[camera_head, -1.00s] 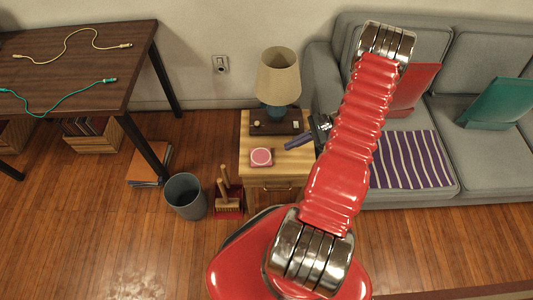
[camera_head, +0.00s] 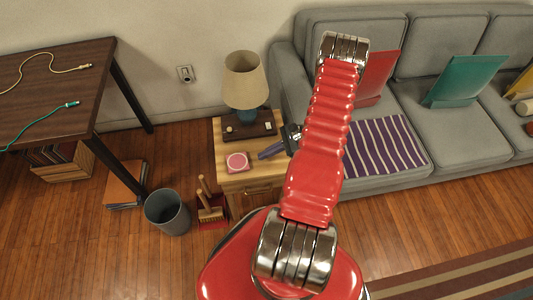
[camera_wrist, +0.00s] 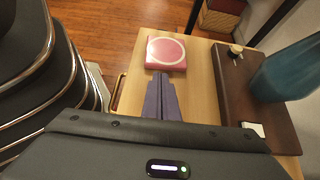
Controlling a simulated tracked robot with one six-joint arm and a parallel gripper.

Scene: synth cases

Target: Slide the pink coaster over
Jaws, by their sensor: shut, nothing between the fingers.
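The pink coaster (camera_head: 237,162) lies flat on the light wooden side table (camera_head: 228,184), near its left front part. It is square with a paler round face and a light ring. In the wrist view the coaster (camera_wrist: 166,52) is just beyond my fingertips. My gripper (camera_head: 262,155) is shut and empty, with purple-grey fingers pointing left toward the coaster. A small gap seems to show between the fingertips and the coaster in the head view. In the wrist view the fingers (camera_wrist: 160,76) end close to its near edge; contact is hard to tell.
A dark wooden tray (camera_head: 262,131) with a lamp (camera_head: 245,85) on it takes up the back of the side table. A grey bin (camera_head: 167,212) and a brush with dustpan (camera_head: 209,207) stand on the floor at left. The grey sofa (camera_head: 447,130) is at right.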

